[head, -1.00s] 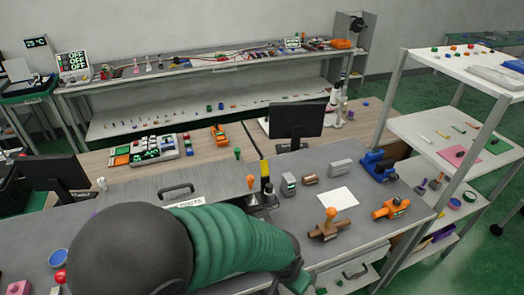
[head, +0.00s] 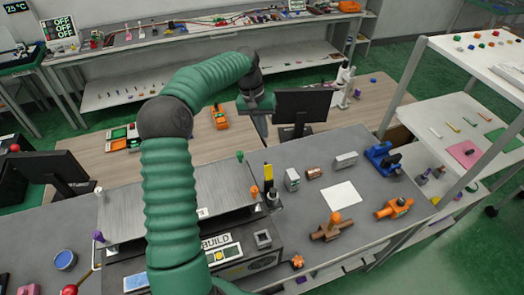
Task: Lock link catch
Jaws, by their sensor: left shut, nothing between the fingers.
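Several lever fixtures stand on the grey bench: a blue one (head: 383,155), an orange one (head: 396,207) and a brown one with an orange knob (head: 331,229). I cannot tell which of them is the link catch, nor whether any catch is locked. My left arm rises from the bottom, bends over and hangs down at its end. My left gripper (head: 258,112) is shut and empty, left of the black monitor and well away from these fixtures. Its fingertips are small and dark. My right gripper is not in view.
A black monitor (head: 299,113) stands behind the bench. A white sheet (head: 341,196), a grey block (head: 346,160) and a brown cylinder (head: 313,173) lie among the fixtures. A white shelf rack (head: 455,118) rises at the right. A dark box (head: 240,255) sits at the front.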

